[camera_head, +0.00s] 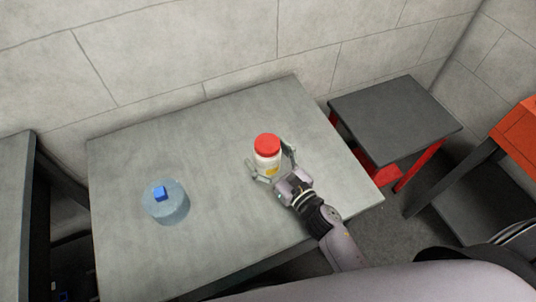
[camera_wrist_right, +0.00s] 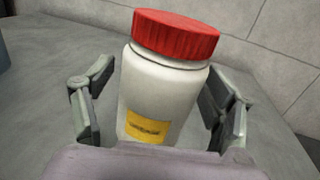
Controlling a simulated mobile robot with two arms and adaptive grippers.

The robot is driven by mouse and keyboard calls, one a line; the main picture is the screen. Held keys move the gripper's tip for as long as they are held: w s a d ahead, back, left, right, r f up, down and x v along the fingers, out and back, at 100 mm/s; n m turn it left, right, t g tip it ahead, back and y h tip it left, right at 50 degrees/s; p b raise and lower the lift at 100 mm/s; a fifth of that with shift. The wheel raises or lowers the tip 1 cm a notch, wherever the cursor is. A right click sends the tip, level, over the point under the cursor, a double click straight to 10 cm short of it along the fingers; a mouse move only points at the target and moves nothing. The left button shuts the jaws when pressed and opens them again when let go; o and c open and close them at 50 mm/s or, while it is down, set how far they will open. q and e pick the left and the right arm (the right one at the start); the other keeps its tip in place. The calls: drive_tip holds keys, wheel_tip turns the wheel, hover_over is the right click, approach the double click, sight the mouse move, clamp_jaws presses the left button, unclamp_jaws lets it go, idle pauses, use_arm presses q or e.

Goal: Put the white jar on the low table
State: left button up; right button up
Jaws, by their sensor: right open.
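The white jar (camera_head: 266,162) with a red lid and a yellow label stands upright on the grey table (camera_head: 225,120) in the head view. My right gripper (camera_head: 271,166) is open, with its fingers on either side of the jar. In the right wrist view the jar (camera_wrist_right: 158,95) stands between the spread fingers, with a gap visible at the left finger. Its base is hidden by the gripper body. The low table (camera_head: 395,118), with a dark grey top and red legs, stands to the right of the grey table. My left gripper is not in view.
A clear blue round container (camera_head: 166,206) with a blue knob stands on the left of the grey table. Concrete walls (camera_head: 190,50) close off the back. An orange object (camera_head: 520,135) stands at the far right. The low table's top is bare.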

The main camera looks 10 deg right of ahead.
drive_tip(key=shift+r, duration=0.15)
drive_tip(key=b+v, duration=0.2)
drive_tip(key=v, duration=0.9)
drive_tip(key=shift+s+d, duration=0.2)
drive_tip(key=shift+s, duration=0.25)
